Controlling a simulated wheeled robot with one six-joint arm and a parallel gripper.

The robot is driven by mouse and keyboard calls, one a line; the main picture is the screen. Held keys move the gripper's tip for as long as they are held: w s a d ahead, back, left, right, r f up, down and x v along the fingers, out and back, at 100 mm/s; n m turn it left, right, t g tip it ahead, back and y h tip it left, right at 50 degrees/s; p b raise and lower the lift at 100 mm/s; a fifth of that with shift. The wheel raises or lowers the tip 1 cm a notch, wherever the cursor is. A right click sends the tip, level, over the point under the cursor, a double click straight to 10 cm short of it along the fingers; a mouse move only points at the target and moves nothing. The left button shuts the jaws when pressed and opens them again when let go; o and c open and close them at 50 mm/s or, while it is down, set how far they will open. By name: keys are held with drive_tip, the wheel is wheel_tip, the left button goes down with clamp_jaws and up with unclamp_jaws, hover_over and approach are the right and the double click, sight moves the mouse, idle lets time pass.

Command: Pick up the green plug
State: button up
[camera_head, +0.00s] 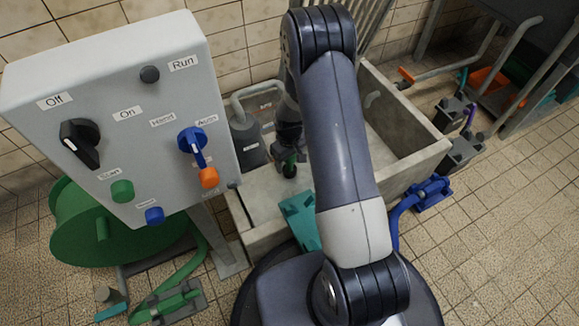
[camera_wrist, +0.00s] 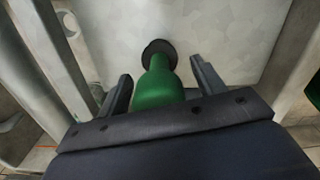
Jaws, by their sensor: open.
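The green plug (camera_wrist: 158,88) stands between my gripper's two fingers in the wrist view, with a round dark disc at its far end against a pale grey surface. My gripper (camera_wrist: 160,72) is open, one finger on each side of the plug, and a gap shows on both sides.
A grey control box (camera_head: 130,120) with knobs and buttons stands close on the left. A concrete basin (camera_head: 415,150) lies to the right of the plug. A dark grey canister (camera_head: 247,142) stands just left of it, and a teal piece (camera_head: 299,218) lies in front.

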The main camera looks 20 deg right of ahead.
drive_tip(key=shift+f, duration=0.25)
drive_tip(key=shift+c, duration=0.2)
drive_tip(key=c, duration=1.1)
drive_tip(key=shift+r, duration=0.15)
